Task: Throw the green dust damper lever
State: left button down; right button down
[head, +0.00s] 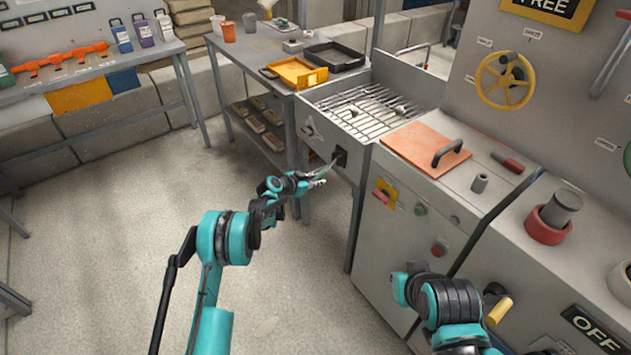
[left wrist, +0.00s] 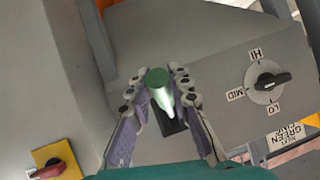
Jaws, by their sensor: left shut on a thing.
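The green damper lever (left wrist: 158,78) shows in the left wrist view as a round green knob end on a pale shaft, standing out of a dark slot (left wrist: 173,122) in a grey panel. My left gripper (left wrist: 160,88) has its fingers on both sides of the lever and is shut on it. In the head view my left gripper (head: 318,180) is at the front of the grey grate cabinet, beside a black fitting (head: 340,156); the green knob cannot be made out there. My right arm shows at the lower right, but its gripper is not seen.
A black HI, MID, LO dial (left wrist: 268,82) is right of the lever. A red switch on a yellow plate (left wrist: 48,168) is at lower left. The grated cabinet (head: 365,112) and a side table (head: 248,60) stand behind my left gripper. Floor to the left is clear.

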dwell(0.4)
pick_arm(q)
jog(key=c, duration=1.4)
grip_release()
jog(key=shift+f, duration=0.1)
jog(key=shift+o, duration=0.2)
jog(key=shift+d, duration=0.1)
jog(key=v, duration=1.2)
